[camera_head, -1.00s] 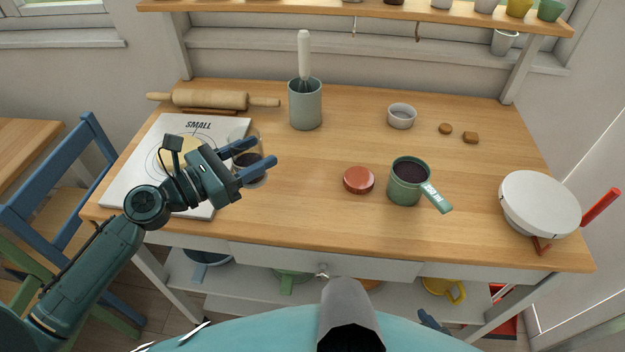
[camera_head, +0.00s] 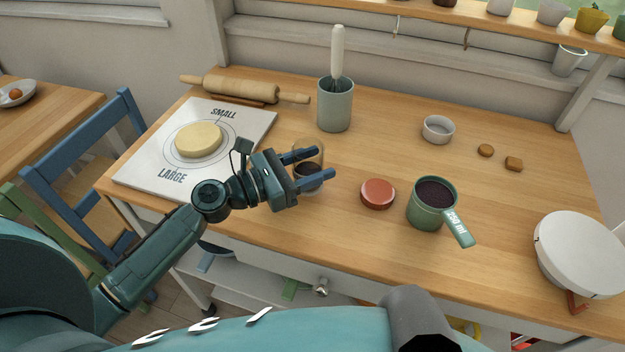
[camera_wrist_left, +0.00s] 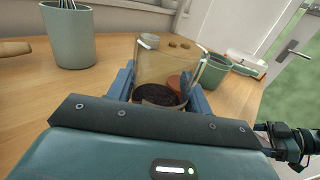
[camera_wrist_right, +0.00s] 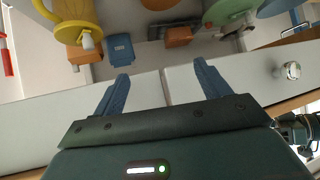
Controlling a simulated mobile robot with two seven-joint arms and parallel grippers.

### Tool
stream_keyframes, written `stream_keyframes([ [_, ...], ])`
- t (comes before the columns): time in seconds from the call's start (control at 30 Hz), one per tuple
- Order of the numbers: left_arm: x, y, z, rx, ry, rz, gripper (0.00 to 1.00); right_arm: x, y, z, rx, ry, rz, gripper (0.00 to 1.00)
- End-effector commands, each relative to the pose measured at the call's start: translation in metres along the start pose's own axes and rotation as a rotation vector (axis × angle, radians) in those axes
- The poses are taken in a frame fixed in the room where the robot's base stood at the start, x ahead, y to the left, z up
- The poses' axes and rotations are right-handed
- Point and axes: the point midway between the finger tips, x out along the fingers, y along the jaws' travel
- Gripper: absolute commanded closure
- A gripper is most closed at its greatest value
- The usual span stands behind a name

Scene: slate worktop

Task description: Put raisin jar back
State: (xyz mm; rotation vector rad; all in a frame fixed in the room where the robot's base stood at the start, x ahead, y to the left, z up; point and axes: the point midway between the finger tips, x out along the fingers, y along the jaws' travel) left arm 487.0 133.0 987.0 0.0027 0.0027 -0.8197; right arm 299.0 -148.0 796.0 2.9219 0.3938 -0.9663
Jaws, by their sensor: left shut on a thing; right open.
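The raisin jar (camera_head: 308,172) is clear glass with dark raisins in its lower part and an open top. My left gripper (camera_head: 324,163) is shut around it, one finger on each side. The jar also shows in the left wrist view (camera_wrist_left: 160,94), upright between the fingers; whether its base touches the worktop I cannot tell. A round red-brown lid (camera_head: 378,193) lies to its right on the wood. A green measuring cup (camera_head: 430,205) marked 250 ml, full of dark contents, stands right of the lid. My right gripper (camera_wrist_right: 162,73) is open and empty before the table's drawer front.
A white board (camera_head: 146,150) with dough lies left. A grey-green crock (camera_head: 335,106) with a whisk and a rolling pin (camera_head: 240,89) stand behind. A small bowl (camera_head: 438,129) and a white pan-like item (camera_head: 580,252) are at right. A shelf (camera_head: 480,30) runs above the back.

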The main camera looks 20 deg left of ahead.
Motion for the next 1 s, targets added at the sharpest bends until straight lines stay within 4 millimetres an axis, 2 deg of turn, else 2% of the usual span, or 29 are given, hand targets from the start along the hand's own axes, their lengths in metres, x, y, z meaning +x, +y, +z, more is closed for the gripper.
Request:
stream_keyframes([
  [0.1,0.000,0.000,-0.021,-0.006,0.000,0.002,0.81,0.004,-0.001,0.005,-0.001,0.004,-0.004,0.25],
  [0.2,0.000,0.000,-0.031,-0.005,-0.001,0.002,0.81,0.004,-0.002,0.004,-0.005,0.012,-0.009,0.25],
  [0.37,0.000,0.000,-0.032,-0.001,-0.001,0.001,0.81,0.002,-0.002,-0.001,-0.018,0.021,-0.014,0.25],
  [0.6,0.000,0.000,-0.036,-0.002,-0.001,0.001,0.81,0.004,-0.002,0.002,-0.022,0.020,-0.015,0.25],
  [0.63,0.000,0.000,-0.037,-0.002,0.001,0.001,0.49,0.004,-0.002,0.002,-0.022,0.021,-0.015,0.25],
  [0.9,0.000,0.000,-0.036,-0.002,0.001,0.001,0.28,0.004,-0.002,-0.001,-0.022,0.025,-0.015,0.25],
  [1.0,0.000,0.000,-0.036,-0.002,0.001,0.001,0.28,0.005,-0.002,-0.002,-0.021,0.027,-0.015,0.25],
])
